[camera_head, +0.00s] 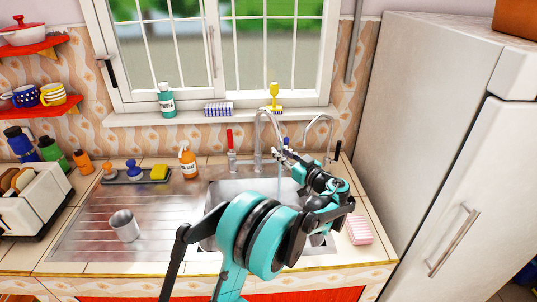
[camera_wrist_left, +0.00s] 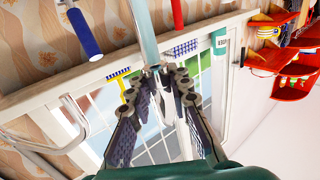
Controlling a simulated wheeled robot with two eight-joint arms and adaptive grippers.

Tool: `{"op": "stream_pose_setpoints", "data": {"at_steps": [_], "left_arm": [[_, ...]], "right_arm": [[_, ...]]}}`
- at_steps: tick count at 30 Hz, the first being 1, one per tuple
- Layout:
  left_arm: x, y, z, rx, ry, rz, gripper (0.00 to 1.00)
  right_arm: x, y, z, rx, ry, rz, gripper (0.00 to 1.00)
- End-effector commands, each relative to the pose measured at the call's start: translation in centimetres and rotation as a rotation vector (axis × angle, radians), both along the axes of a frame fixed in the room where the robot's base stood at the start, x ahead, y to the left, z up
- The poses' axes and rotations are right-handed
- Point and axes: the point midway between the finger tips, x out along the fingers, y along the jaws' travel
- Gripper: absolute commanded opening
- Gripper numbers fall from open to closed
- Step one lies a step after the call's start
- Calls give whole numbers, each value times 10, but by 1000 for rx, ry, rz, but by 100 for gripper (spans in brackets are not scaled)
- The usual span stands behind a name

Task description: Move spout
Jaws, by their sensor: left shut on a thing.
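The curved metal spout (camera_head: 260,122) rises from the back of the sink (camera_head: 218,188), below the window. My left gripper (camera_head: 284,153) reaches over the sink from the front and is shut on the spout near its free end. In the left wrist view my left gripper's fingertips (camera_wrist_left: 163,72) meet around the spout (camera_wrist_left: 143,35). The fingers hide part of it. A red tap handle (camera_head: 229,138) stands left of the spout. A blue tap handle (camera_wrist_left: 84,32) shows in the left wrist view. My right gripper is not in view.
A second curved faucet (camera_head: 320,120) stands right of the spout. A pink sponge (camera_head: 359,230) lies right of the sink, beside the fridge (camera_head: 440,130). The drainboard's middle is clear.

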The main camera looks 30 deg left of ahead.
Motion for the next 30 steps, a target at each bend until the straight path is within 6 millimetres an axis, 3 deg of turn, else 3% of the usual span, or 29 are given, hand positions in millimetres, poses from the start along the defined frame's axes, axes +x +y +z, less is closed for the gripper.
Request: {"op": "stream_pose_setpoints", "data": {"at_steps": [9, 15, 30], "left_arm": [[37, -21, 0, -2, 1, 214, 0], [50, -26, 0, -2, 1, 215, 0], [58, -29, -1, -1, 0, 212, 0]], "right_arm": [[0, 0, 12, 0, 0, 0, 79], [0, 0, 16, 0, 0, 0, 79], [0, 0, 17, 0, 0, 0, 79]]}}
